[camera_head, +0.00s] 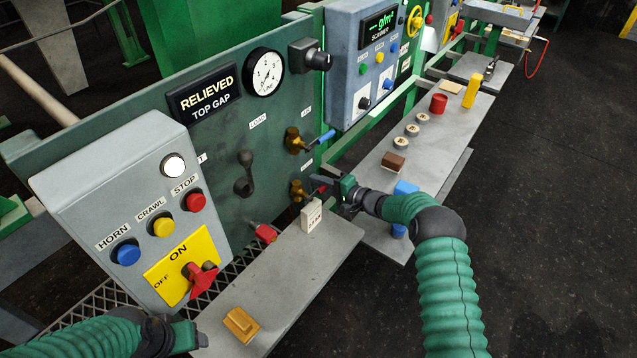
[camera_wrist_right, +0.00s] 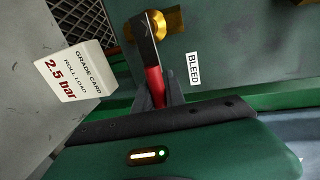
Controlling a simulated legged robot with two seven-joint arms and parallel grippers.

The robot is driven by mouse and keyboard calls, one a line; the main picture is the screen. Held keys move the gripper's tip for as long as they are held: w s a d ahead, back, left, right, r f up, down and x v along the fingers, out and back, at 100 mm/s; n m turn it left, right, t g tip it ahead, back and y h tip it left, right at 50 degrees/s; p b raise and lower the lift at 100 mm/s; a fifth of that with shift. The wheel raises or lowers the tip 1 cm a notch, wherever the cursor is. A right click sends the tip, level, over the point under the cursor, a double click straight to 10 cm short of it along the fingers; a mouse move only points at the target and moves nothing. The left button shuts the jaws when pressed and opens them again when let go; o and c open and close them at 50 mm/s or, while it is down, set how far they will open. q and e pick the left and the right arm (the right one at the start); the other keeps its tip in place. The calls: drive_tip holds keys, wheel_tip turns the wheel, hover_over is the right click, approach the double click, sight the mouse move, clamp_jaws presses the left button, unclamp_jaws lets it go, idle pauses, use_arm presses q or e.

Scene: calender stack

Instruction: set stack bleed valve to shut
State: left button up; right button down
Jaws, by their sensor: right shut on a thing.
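The bleed valve has a brass body (camera_head: 298,190) low on the right of the green panel; its brass also shows in the right wrist view (camera_wrist_right: 166,20). Its metal lever has a red grip (camera_wrist_right: 154,86) and sticks out from the panel, beside the "BLEED" label (camera_wrist_right: 193,72). My right gripper (camera_head: 325,187) is shut on the red grip, its fingers on either side of it in the right wrist view (camera_wrist_right: 156,98). My left gripper (camera_head: 195,338) is at the bottom left, away from the valve; its fingers cannot be made out.
A blue-handled valve (camera_head: 310,142) is just above. A white grade card (camera_head: 311,215) stands close below the right gripper, on a grey shelf (camera_head: 285,275). A red knob (camera_head: 266,233) and a grey control box (camera_head: 130,205) are to the left. The display reads "RELIEVED TOP GAP".

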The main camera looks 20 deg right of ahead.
drive_tip(key=shift+d, duration=0.1)
drive_tip(key=c, duration=1.8)
unclamp_jaws()
drive_tip(key=o, duration=0.4)
drive_tip(key=shift+w+f, duration=0.2)
drive_tip(key=shift+s+r, duration=0.1)
drive_tip(key=v, duration=1.6)
drive_tip(key=shift+s+d+p, duration=0.3)
